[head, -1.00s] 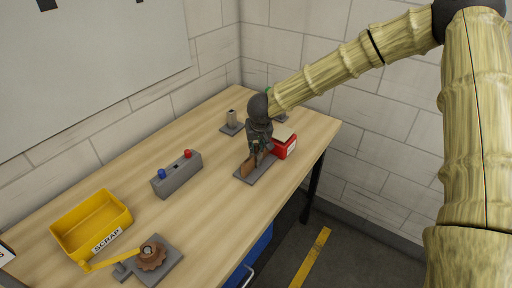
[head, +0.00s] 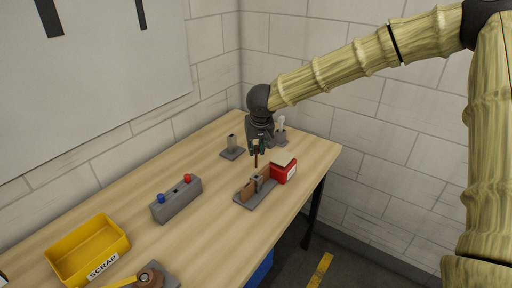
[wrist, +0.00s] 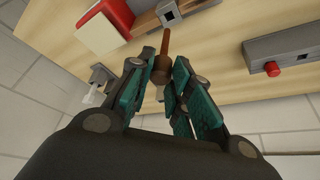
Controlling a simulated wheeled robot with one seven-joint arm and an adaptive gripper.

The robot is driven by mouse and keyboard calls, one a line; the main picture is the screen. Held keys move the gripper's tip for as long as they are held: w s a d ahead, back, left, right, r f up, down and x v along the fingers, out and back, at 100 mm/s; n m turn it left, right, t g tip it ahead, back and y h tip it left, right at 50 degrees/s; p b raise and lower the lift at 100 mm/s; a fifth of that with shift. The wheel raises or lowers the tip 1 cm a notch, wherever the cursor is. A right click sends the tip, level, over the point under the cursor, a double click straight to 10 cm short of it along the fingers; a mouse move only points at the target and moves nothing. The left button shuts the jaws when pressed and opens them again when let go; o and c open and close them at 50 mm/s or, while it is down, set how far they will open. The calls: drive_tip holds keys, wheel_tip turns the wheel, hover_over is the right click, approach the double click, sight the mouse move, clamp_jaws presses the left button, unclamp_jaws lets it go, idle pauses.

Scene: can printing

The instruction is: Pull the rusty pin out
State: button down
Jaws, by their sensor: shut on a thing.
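The rusty pin (head: 256,160) is a thin brown rod with a thicker head. It hangs upright from my gripper (head: 258,146), above and apart from the grey fixture (head: 246,202), which has a brown plate and a small grey block on its base. In the wrist view the pin (wrist: 168,38) has its head between the teal-padded fingers of my gripper (wrist: 160,80), which are shut on it. The fixture's block with a square hole (wrist: 169,13) shows beyond the pin's tip. The fingers partly hide the pin's head.
A red box (head: 285,172) with a cream top stands right behind the fixture. A grey post on a base (head: 232,148) and a white-topped piece (head: 281,126) stand farther back. A button box (head: 177,200) and yellow scrap bin (head: 85,255) are left. Bare table lies between.

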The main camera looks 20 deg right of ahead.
drive_tip(key=shift+r+p, duration=3.35)
drive_tip(key=shift+p, duration=1.25)
